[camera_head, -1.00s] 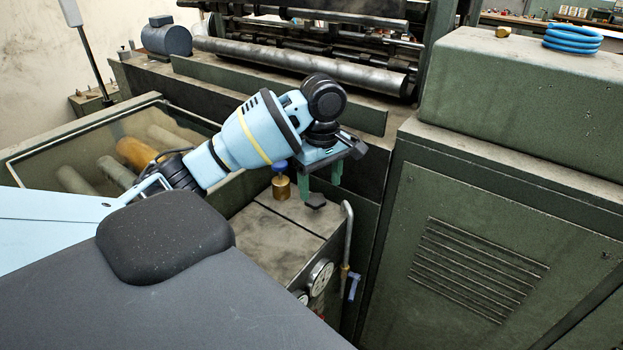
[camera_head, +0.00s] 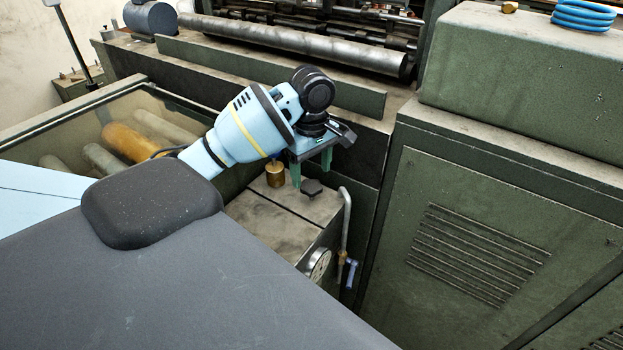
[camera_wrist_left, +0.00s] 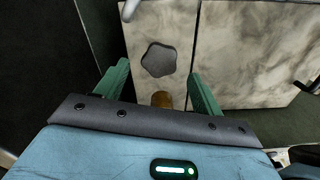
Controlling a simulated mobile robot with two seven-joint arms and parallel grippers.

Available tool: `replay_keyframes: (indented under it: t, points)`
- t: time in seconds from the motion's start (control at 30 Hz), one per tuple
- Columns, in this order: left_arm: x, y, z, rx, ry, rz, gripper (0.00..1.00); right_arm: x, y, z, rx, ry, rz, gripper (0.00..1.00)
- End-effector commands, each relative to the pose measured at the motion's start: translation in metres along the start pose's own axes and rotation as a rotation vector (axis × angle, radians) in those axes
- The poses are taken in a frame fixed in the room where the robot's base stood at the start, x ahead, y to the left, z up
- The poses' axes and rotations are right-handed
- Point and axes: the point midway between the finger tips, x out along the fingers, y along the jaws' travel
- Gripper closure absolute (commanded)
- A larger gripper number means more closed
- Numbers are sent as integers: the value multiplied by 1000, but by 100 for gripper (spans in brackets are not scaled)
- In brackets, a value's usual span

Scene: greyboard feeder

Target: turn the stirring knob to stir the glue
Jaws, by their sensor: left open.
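The stirring knob is a dark, star-shaped knob (camera_head: 311,187) on top of the grey, stained glue box (camera_head: 262,225). In the left wrist view the knob (camera_wrist_left: 159,60) sits in the space ahead of and between the two green fingers, closer to the left one. My left gripper (camera_head: 312,167) is open and empty, its fingers pointing down just above the knob. I see no finger touching it. The left gripper also shows at the bottom of the left wrist view (camera_wrist_left: 158,74). My right gripper is not in view.
A brass fitting (camera_head: 275,174) stands on the box beside the knob. A pressure gauge (camera_head: 319,264) and a pipe with a blue-handled valve (camera_head: 350,272) are on its front and side. A green cabinet (camera_head: 470,240) rises at the right; rollers (camera_head: 290,44) lie behind.

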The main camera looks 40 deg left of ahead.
Motion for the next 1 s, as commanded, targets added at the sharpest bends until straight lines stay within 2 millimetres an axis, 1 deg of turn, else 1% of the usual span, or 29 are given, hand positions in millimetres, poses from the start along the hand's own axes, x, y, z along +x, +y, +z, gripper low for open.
replay_keyframes:
  t: [0.03, 0.1, 0.3, 0.6, 0.63, 0.93, 0.97, 1.0]
  points:
    - [8, -1, 1, -1, -3, -3, 32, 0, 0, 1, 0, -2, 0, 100]
    - [16, -1, 0, -2, 0, -3, 32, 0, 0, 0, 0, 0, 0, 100]
    - [31, 0, 0, -2, 0, -1, 32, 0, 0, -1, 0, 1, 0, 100]
    - [34, 0, 0, -1, 0, 0, 32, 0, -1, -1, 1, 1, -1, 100]
    - [34, 0, 0, -1, 0, 0, 33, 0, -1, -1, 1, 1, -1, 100]
    - [33, 0, 0, -1, 1, 0, 73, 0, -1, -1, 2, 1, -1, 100]
    - [33, 0, 0, -1, 1, 0, 76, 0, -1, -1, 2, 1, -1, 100]
    - [33, 0, 0, -1, 1, 0, 77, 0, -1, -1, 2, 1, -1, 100]
